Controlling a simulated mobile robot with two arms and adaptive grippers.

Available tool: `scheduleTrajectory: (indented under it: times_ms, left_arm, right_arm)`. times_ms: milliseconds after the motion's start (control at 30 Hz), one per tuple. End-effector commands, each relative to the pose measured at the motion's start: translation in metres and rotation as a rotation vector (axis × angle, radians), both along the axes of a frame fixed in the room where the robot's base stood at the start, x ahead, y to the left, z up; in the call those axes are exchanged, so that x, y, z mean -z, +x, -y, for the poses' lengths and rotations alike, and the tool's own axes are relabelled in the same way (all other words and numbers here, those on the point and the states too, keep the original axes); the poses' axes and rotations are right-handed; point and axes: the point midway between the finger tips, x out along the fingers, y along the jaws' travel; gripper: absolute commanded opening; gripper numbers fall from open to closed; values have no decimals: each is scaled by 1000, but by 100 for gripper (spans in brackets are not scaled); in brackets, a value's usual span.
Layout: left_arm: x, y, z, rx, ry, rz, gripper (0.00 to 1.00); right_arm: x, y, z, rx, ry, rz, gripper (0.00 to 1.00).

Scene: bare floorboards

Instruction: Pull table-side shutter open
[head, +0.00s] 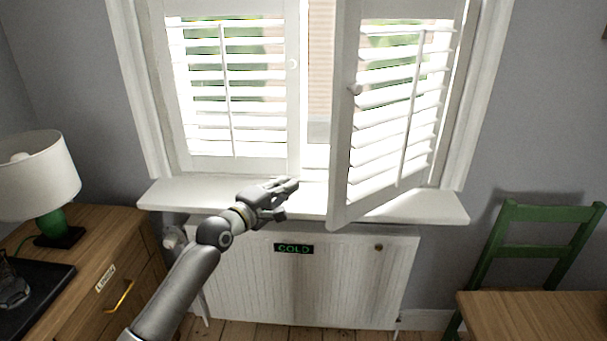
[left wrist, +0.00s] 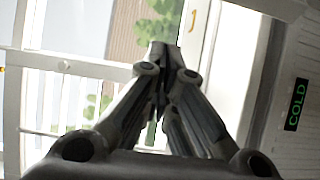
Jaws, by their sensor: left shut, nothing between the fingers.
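The right-hand shutter (head: 343,130), on the table's side, is swung partly open into the room, its free edge out over the sill. It has white slats and a small round knob (head: 355,89). The left-hand shutter (head: 293,120) sits in the window frame and looks closed, with its own knob (head: 293,63). A gap between them shows the outside. My left gripper (head: 291,198) is shut and empty above the sill, left of the open shutter's lower edge and apart from it. Its closed fingers also show in the left wrist view (left wrist: 165,52). My right gripper is not seen.
The white sill (head: 180,197) runs above a radiator (head: 300,290) with a COLD label (head: 293,249). A lamp (head: 40,175) stands on a wooden dresser (head: 100,250) at left. A green chair (head: 540,215) and wooden table (head: 540,315) are at right.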

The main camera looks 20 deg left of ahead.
Motion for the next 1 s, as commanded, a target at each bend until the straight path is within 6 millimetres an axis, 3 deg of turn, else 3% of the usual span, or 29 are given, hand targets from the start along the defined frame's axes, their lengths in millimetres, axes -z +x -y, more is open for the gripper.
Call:
scheduleTrajectory:
  times_ms: [700, 800, 1000]
  left_arm:
    - [-2, 96, 26, -2, -4, 3, 0]
    - [-5, 85, 39, 1, -8, 1, 0]
    - [-3, 75, 53, 0, -6, 3, 0]
  right_arm:
    - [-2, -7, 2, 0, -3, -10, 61]
    - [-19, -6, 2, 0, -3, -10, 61]
    - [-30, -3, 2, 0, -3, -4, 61]
